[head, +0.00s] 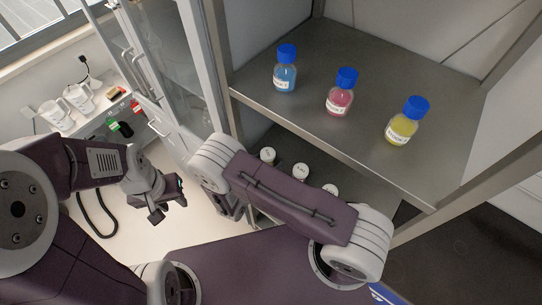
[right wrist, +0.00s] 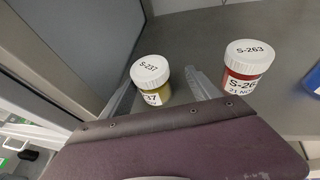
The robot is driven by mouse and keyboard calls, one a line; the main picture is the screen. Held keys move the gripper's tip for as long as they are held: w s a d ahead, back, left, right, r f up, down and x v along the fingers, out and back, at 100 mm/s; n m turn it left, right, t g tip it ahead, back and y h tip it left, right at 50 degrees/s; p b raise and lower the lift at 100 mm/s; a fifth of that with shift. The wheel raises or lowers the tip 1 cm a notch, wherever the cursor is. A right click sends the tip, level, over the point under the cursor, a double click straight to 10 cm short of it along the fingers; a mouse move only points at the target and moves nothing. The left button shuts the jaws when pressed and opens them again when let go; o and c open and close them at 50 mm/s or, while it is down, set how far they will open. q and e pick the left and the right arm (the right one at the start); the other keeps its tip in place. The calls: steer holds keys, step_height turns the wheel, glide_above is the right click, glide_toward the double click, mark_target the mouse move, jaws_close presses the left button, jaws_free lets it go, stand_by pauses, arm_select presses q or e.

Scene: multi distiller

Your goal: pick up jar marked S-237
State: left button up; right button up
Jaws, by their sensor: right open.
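The jar marked S-237 (right wrist: 151,71) has a white lid with its label and yellow contents, and stands upright on a grey shelf in the right wrist view. My right gripper (right wrist: 162,92) is open, with one finger at each side of this jar; whether either touches it I cannot tell. In the head view my right gripper is hidden, and my right arm crosses before the lower shelf. White lids show there, too small to read. My left gripper (head: 167,200) is open and empty over the floor at left.
A jar marked S-263 (right wrist: 246,68) with red contents stands just right of S-237. A blue item (right wrist: 313,78) is at the far right. The upper shelf (head: 290,115) holds a blue bottle (head: 285,72), a pink bottle (head: 340,98) and a yellow bottle (head: 403,127).

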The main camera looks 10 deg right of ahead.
mark_target(273, 153)
steer(key=x, duration=0.2)
steer(key=shift+w+d+f+p, duration=0.2)
steer(key=shift+w+p, duration=0.1)
steer(key=shift+w+d+f, duration=0.25)
steer(key=shift+w, duration=0.05)
steer(key=shift+s+a+r, duration=0.1)
steer(key=shift+s, duration=0.05)
steer(key=c, duration=1.4)
steer(key=shift+c, duration=0.2)
steer(key=r, duration=0.1)
steer(key=r+b, duration=0.1)
steer(key=r, duration=0.2)
steer(key=shift+s+d+r, duration=0.1)
steer(key=shift+d+r, duration=0.1)
steer(key=shift+d, duration=0.15)
steer(key=s+d+r+b, duration=0.1)
steer(key=s+d+r, duration=0.4)
steer(key=d, duration=0.4)
steer(key=shift+s+d+r, duration=0.15)
steer(key=shift+d+r, duration=0.15)
steer(key=shift+r, duration=0.5)
